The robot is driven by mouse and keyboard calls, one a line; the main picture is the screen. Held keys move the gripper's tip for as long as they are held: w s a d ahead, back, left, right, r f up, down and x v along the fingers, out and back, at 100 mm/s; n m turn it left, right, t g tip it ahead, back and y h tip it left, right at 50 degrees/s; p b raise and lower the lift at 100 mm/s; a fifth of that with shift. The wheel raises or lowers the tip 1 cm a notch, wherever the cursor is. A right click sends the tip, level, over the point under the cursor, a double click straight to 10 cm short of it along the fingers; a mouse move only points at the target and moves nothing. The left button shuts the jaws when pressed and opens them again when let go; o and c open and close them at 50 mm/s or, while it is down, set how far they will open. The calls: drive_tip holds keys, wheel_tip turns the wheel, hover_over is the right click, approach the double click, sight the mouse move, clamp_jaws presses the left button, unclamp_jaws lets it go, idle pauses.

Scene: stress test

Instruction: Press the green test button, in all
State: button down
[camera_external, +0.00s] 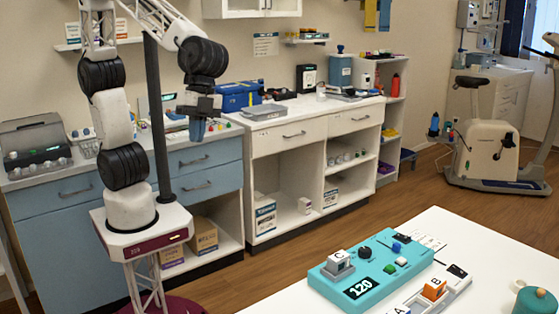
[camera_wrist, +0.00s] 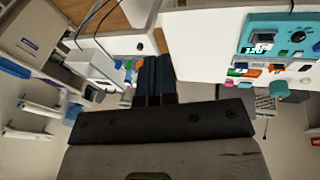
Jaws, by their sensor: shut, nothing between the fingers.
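The green button (camera_external: 402,262) is on top of a teal device (camera_external: 325,283) lying on the white table. The device has a blue button (camera_external: 397,247), a black knob (camera_external: 365,253) and a dark display (camera_external: 358,288) reading 120. A block marked C (camera_external: 339,259) sits at its left end. My gripper (camera_external: 197,134) is shut and empty, high in front of the counter, well left of and apart from the device. Its dark blue fingers (camera_wrist: 154,72) show together in the wrist view.
A teal lidded pot (camera_external: 536,301) stands at the table's right. Counters with boxes line the wall; an exercise bike (camera_external: 492,140) stands at the right. Open floor separates counter and table.

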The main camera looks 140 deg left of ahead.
drive_tip(key=w+a+f+h, duration=0.15)
drive_tip(key=w+a, duration=0.35)
drive_tip(key=w, duration=0.6)
drive_tip(key=t+h, duration=0.2)
drive_tip(key=t, duration=0.2)
hover_over(392, 267)
wheel_tip(392, 267, down, 18)
drive_tip(key=shift+r, duration=0.15)
drive_tip(key=shift+a, duration=0.1)
drive_tip(key=shift+f, duration=4.4)
